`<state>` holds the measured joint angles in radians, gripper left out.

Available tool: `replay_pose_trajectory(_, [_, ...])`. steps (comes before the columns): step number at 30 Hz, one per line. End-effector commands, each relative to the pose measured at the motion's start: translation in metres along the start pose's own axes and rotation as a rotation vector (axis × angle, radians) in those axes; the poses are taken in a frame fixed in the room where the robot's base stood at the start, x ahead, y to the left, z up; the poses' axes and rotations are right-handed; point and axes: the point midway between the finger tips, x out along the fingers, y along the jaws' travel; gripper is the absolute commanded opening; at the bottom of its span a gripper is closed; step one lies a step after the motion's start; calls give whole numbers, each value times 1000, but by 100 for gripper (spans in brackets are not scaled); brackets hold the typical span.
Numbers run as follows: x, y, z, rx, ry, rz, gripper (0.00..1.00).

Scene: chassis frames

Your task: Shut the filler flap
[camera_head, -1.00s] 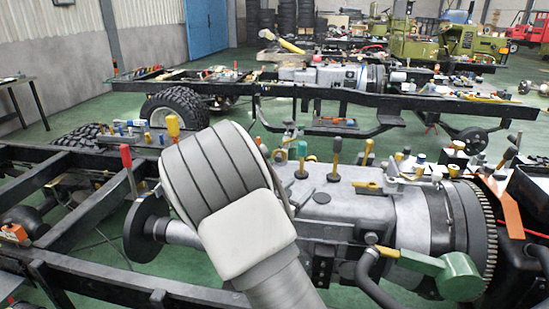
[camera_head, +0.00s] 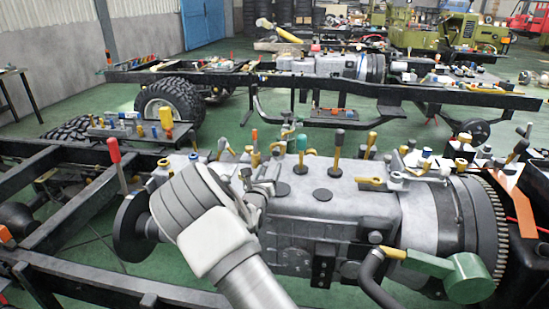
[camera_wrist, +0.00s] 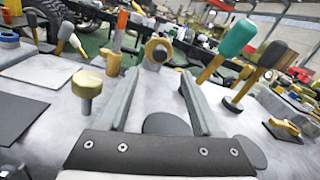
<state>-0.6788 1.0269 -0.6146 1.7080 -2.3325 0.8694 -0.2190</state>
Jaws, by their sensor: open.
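My gripper shows in the head view (camera_head: 264,178), low over the top of the grey gearbox housing (camera_head: 340,215), partly behind my wrist. In the wrist view, its two grey fingers are apart with nothing between them (camera_wrist: 158,78). A round yellow-and-dark ring-like part (camera_wrist: 158,52) stands upright just beyond the fingertips; it may be the filler flap, but I cannot tell for sure. A flat dark disc (camera_wrist: 165,124) lies on the housing below the fingers, and another dark disc (camera_wrist: 244,151) lies to the right.
Knobbed levers stand close by: a teal-topped one (camera_wrist: 238,38) and a black-topped one (camera_wrist: 276,55) at right, a yellow-headed bolt (camera_wrist: 87,84) at left. A red-handled lever (camera_head: 114,151) rises at the left. A green cylinder (camera_head: 466,277) sits at right.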

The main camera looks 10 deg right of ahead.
Motion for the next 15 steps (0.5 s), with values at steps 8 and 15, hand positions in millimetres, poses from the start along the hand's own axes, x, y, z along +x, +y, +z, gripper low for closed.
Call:
replay_pose_trajectory(8, [50,0,-1,0,-1,-1,66])
replay_pose_trajectory(15, [80,-1,-1,0,-1,-2,66])
